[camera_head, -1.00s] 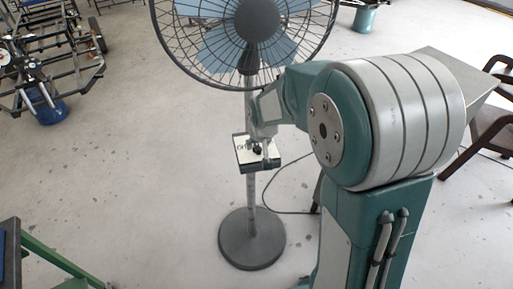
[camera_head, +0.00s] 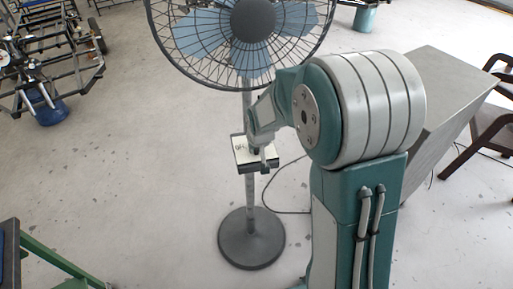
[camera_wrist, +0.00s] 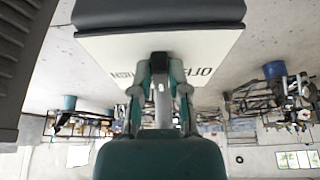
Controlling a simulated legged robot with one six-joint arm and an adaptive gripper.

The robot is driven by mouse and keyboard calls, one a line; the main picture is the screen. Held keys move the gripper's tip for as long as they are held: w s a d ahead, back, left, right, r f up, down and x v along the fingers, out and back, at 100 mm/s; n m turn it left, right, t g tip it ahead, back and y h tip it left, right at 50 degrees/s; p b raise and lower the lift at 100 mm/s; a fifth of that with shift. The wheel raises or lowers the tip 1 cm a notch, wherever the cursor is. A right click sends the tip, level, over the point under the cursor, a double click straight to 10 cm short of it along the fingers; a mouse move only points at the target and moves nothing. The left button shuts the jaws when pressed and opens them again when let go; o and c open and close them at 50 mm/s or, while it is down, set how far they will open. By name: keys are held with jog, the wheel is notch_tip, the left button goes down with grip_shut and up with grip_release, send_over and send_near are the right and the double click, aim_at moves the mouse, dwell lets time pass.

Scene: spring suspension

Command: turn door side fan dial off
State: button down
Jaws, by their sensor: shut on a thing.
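The standing fan has a blue-bladed head (camera_head: 253,25) in a dark wire cage, a pole and a round dark base (camera_head: 252,239). Its control box (camera_head: 241,151) sits partway up the pole, with a white face. The wrist view shows this white face (camera_wrist: 110,48) upside down, with the letters OFF and part of another word. My gripper (camera_head: 257,150) is at the control box. In the wrist view, my gripper (camera_wrist: 160,68) is shut on the dark dial (camera_wrist: 159,62) at the middle of the face. The fingers hide most of the dial and its pointer.
A grey box-shaped cabinet (camera_head: 445,105) and a brown chair (camera_head: 492,125) stand at the right. A metal frame (camera_head: 50,60) and a blue bucket (camera_head: 47,108) are at the upper left. A green-framed table (camera_head: 45,262) is at the lower left. Floor left of the fan is clear.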

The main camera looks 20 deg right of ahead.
jog(key=shift+n, duration=0.4)
jog(key=n+y, duration=0.1)
jog(key=n, duration=0.1)
jog(key=d+n+y, duration=0.1)
jog(key=n, duration=0.2)
jog(key=shift+w+f+g, duration=0.1)
jog(key=shift+g, duration=0.2)
jog(key=n, duration=0.2)
jog(key=n+g+y, duration=0.1)
jog(key=n, duration=0.2)
jog(key=shift+w+d+n+y, duration=0.2)
jog(key=shift+w+n+y, duration=0.1)
jog(key=shift+n+y, duration=0.1)
jog(key=c, duration=0.6)
grip_release()
